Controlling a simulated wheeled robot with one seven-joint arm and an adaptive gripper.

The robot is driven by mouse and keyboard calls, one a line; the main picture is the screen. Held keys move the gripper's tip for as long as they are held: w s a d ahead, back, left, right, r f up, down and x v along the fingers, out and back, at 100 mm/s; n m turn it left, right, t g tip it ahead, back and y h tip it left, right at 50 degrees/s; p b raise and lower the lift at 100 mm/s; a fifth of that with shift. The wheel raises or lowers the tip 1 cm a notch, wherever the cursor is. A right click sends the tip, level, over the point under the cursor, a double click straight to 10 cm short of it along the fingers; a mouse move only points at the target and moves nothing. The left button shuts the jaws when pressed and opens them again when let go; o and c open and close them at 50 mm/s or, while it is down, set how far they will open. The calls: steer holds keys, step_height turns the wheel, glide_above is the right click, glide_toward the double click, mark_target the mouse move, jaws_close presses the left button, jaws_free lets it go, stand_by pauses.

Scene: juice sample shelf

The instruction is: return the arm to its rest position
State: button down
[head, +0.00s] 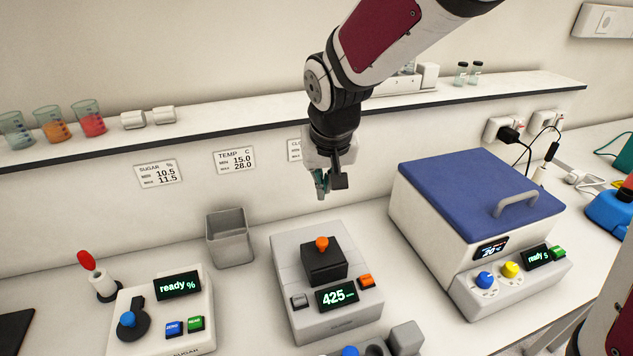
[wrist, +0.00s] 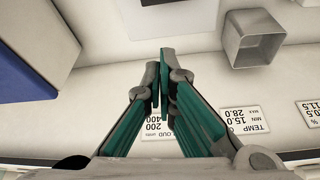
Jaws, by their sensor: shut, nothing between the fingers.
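My gripper (head: 321,184) hangs from my arm in front of the wall below the shelf, above the grey meter that reads 425. In the wrist view its two green fingers (wrist: 163,90) meet at the tips, shut with nothing between them. The gripper is apart from the table and everything on it. In the head view it covers part of a wall label next to the TEMP label.
The shelf (head: 230,117) runs behind my arm with beakers and jars on it. Below are the sugar meter (head: 184,328), grey bin (head: 230,240), 425 meter (head: 306,255) and blue-lidded box (head: 470,180). Open air surrounds the gripper above the table.

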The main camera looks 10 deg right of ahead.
steer(key=s+d+r, duration=0.3)
steer(key=s, duration=0.4)
steer(key=s+d+r+t, duration=0.1)
steer(key=s+d+r, duration=0.3)
steer(key=s, duration=0.3)
steer(key=s+d+r, duration=0.3)
steer(key=s+d, duration=0.1)
steer(key=s, duration=0.4)
steer(key=shift+d+r+t, duration=0.15)
steer(key=shift+d+t, duration=0.1)
steer(key=shift+t, duration=0.05)
steer(key=shift+s, duration=0.1)
